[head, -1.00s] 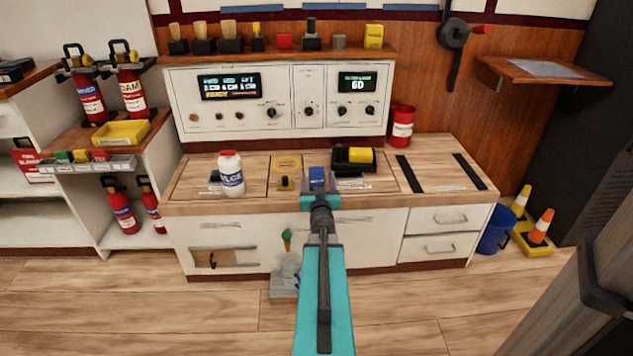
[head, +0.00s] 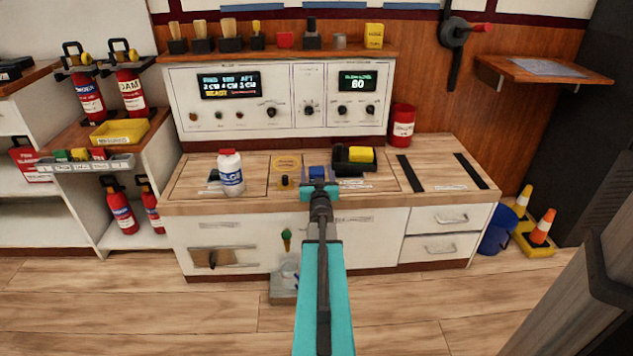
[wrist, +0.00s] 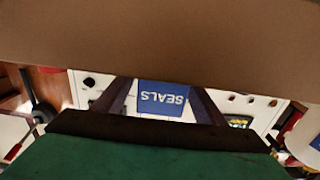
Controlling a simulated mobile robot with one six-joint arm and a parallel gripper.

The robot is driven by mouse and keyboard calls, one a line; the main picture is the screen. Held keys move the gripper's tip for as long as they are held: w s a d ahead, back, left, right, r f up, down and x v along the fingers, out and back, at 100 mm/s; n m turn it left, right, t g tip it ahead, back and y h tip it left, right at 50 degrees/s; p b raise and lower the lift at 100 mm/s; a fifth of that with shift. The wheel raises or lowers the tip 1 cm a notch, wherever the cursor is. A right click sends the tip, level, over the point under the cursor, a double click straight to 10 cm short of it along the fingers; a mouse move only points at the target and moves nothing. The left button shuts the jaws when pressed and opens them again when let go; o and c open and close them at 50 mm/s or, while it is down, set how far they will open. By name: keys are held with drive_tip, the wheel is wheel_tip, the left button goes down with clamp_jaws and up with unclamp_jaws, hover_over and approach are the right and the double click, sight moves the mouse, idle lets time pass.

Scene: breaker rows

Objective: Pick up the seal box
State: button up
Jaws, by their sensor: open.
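The seal box is a small blue box (head: 317,172) on the worktop, just beyond the end of my arm in the head view. In the wrist view the blue box (wrist: 163,98) shows a white label reading SEALS, upside down. My gripper (head: 318,184) is open at the box. In the wrist view its two dark fingers (wrist: 163,104) stand one on each side of the box; whether they touch it I cannot tell. My wrist hides the near, lower part of the box in the head view.
A white bottle (head: 230,172) stands to the left on the worktop (head: 440,171). A black tray with a yellow block (head: 361,154) sits close behind right. A control panel (head: 300,100) rises behind.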

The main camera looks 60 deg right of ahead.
drive_tip(key=shift+x, duration=1.15)
drive_tip(key=shift+s, duration=0.1)
drive_tip(key=c, duration=1.2)
